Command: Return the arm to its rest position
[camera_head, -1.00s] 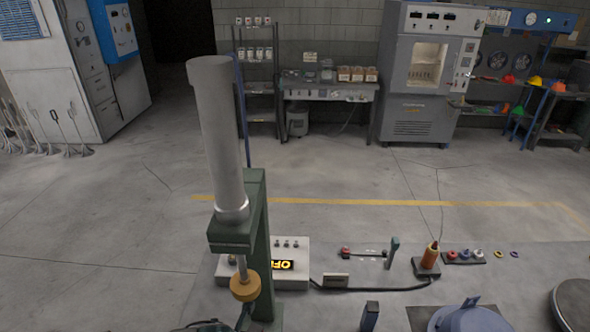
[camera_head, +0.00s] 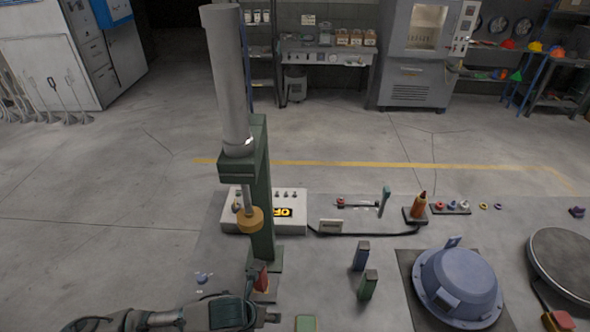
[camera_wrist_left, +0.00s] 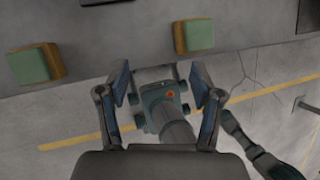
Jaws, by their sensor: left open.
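My left arm (camera_head: 150,319) shows along the bottom left edge of the head view, low beside the foot of the green press. Its gripper end is partly cut off there. In the left wrist view my left gripper (camera_wrist_left: 160,88) has its two dark fingers spread apart. A grey cylindrical part with a red dot (camera_wrist_left: 170,110) shows beyond and between the fingers; I cannot tell what it is, and nothing looks gripped. My right gripper is not in view.
The green press (camera_head: 259,190) with its grey cylinder stands near the arm. A control box (camera_head: 285,222), a blue block (camera_head: 361,256), a green block (camera_head: 368,285), a blue-grey dome (camera_head: 460,283) and a round dark plate (camera_head: 562,262) occupy the work surface. Open floor lies beyond.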

